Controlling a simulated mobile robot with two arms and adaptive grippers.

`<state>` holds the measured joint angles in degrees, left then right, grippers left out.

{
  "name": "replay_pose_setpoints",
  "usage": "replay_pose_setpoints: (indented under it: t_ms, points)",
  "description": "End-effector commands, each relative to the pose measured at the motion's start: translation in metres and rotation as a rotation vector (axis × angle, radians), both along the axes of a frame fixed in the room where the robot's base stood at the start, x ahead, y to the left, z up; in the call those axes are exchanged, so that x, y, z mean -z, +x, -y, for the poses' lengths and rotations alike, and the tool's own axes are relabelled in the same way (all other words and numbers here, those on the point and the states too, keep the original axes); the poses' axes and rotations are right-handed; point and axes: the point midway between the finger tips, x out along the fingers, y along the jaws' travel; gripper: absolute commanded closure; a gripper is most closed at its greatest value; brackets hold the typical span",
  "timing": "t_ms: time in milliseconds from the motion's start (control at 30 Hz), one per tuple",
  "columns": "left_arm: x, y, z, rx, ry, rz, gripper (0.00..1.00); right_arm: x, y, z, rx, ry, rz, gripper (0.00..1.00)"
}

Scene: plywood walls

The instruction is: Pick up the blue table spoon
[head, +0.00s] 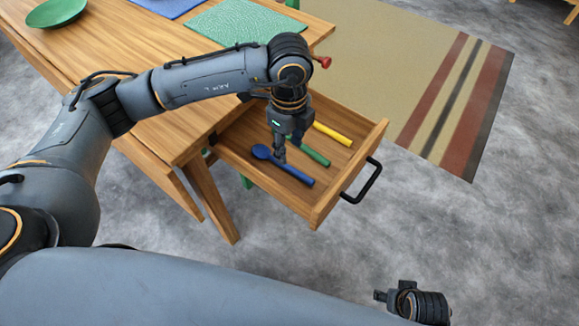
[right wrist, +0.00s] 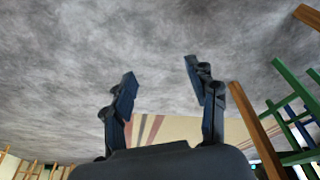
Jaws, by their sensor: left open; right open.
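The blue table spoon (head: 284,165) lies in the open wooden drawer (head: 330,202), its bowl toward the left and its handle toward the lower right. My left gripper (head: 279,155) points down into the drawer, over or beside the spoon near its bowl end; whether it touches the spoon I cannot tell. It is open with nothing seen between its fingers. My right gripper (head: 381,296) is at the bottom right of the head view, away from the drawer. In the right wrist view its fingers (right wrist: 160,85) are apart and empty.
A green utensil (head: 313,155) and a yellow one (head: 333,135) lie beside the spoon in the drawer. The drawer has a black handle (head: 362,181) and joins a wooden table (head: 130,50) with a green plate (head: 55,12) and a green mat (head: 245,24). A striped rug (head: 400,70) lies behind.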

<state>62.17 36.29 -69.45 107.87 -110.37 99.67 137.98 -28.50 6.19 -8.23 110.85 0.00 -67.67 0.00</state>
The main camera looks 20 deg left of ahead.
Motion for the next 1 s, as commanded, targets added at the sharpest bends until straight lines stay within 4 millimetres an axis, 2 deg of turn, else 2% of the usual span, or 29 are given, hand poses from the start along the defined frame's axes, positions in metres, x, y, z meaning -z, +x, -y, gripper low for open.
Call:
replay_pose_setpoints:
  t_ms: [33, 267, 600, 900, 1000]
  points:
    - [0.010, 0.000, 0.000, -0.001, 0.000, -0.002, 0.56, -0.003, 0.001, 0.000, 0.000, 0.000, 0.004, 0.42]
    - [0.027, 0.000, 0.000, 0.000, -0.002, -0.001, 0.56, -0.014, 0.001, 0.000, 0.001, 0.000, 0.007, 0.42]
    - [0.072, 0.000, -0.001, 0.002, -0.003, -0.001, 0.56, -0.040, 0.003, 0.001, 0.003, 0.001, 0.022, 0.42]
    - [0.076, 0.000, 0.000, 0.002, -0.004, 0.001, 0.56, -0.045, 0.002, 0.001, 0.005, 0.000, 0.022, 0.42]
    - [0.076, 0.000, 0.000, 0.002, -0.004, 0.001, 0.77, -0.045, 0.002, 0.001, 0.005, 0.000, 0.022, 0.42]
